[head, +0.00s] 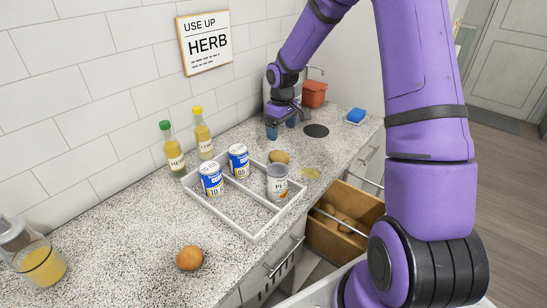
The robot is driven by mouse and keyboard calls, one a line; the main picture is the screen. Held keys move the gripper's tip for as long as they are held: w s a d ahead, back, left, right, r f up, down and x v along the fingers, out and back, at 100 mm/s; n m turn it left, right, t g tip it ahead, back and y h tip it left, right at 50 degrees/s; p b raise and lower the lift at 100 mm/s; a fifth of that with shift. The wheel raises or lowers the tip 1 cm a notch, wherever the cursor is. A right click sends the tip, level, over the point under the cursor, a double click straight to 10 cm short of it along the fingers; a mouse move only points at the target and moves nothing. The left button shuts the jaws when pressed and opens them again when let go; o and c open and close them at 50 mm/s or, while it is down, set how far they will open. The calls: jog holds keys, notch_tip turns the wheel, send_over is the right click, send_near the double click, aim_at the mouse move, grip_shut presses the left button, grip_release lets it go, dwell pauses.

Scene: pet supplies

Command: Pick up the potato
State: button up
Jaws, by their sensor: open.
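A tan, rounded lump that looks like the potato (280,157) lies on the speckled counter just past the far edge of the white divided tray (240,234). The tray and a grey-white cup partly crowd it in this view. My gripper (282,130) hangs above the counter, farther back than the lump and apart from it. Its blue fingertips point down and are spread, with nothing seen between them. A rounder orange-brown item, perhaps an onion (190,258), lies on the near counter.
The tray holds two blue-and-white cans (211,180) and a grey-white cup (277,184). Two bottles (203,133) stand by the wall. A blue sponge (356,115) and a terracotta-coloured container (314,94) are farther back. A wooden drawer (345,205) stands open. A glass jar (40,262) is at left.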

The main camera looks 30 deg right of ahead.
aim_at(279, 152)
notch_tip(279, 152, down, 6)
jog(key=shift+w+f, duration=0.1)
jog(key=shift+w, duration=0.05)
jog(key=shift+a+f, duration=0.15)
jog(key=shift+f, duration=1.1)
jog(key=shift+a+f, duration=0.1)
jog(key=shift+f, duration=1.15)
jog(key=c, duration=1.1)
